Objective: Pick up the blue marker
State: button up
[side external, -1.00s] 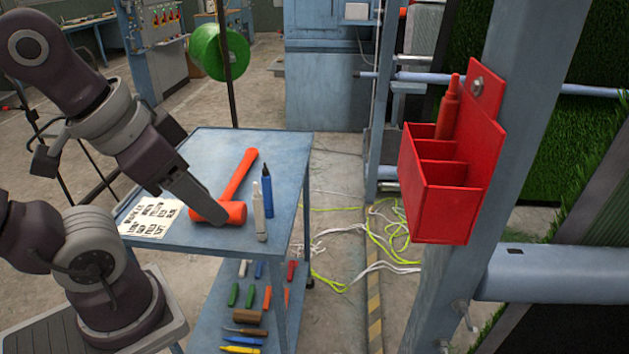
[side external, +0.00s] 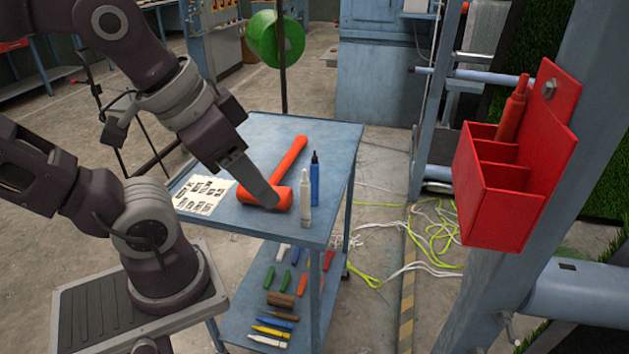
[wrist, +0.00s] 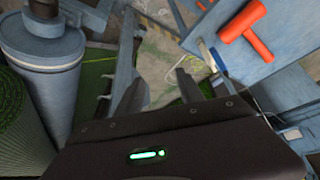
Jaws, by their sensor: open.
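The blue marker (side external: 314,182) stands upright on the blue cart's top shelf (side external: 262,130) in the side external view, with a dark tip. A white marker (side external: 305,195) stands just in front and left of it, partly overlapping it. My gripper (side external: 272,202) appears left of both markers, in front of the orange hammer's head, apart from the blue marker. In the wrist view my gripper (wrist: 160,92) has its fingers spread with nothing between them. A small blue upright shape (wrist: 217,60), likely the blue marker, is right of the fingers, below the hammer.
The orange hammer (side external: 288,162) and a printed sheet (side external: 205,195) lie on the top shelf. Several markers and tools lie on the lower shelf (side external: 240,325). A red holder (side external: 497,208) with a red bottle (side external: 511,112) hangs on a post at right. Cords (side external: 430,238) lie on the floor.

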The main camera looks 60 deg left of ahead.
notch_tip(320, 180, up, 5)
jog(key=n+t+h, duration=0.4)
jog(key=n+h, duration=0.5)
jog(key=n, duration=1.9)
send_over(319, 176)
jog(key=s+a, duration=0.4)
jog(key=a, duration=0.1)
jog(key=f, duration=0.2)
notch_tip(319, 176, down, 19)
jog(key=d+m, duration=0.1)
jog(key=shift+h, duration=0.3)
jog(key=x, duration=0.7)
jog(key=shift+f, duration=0.3)
jog(key=shift+w+d+f, duration=0.15)
jog(key=shift+w, duration=0.05)
grip_shut()
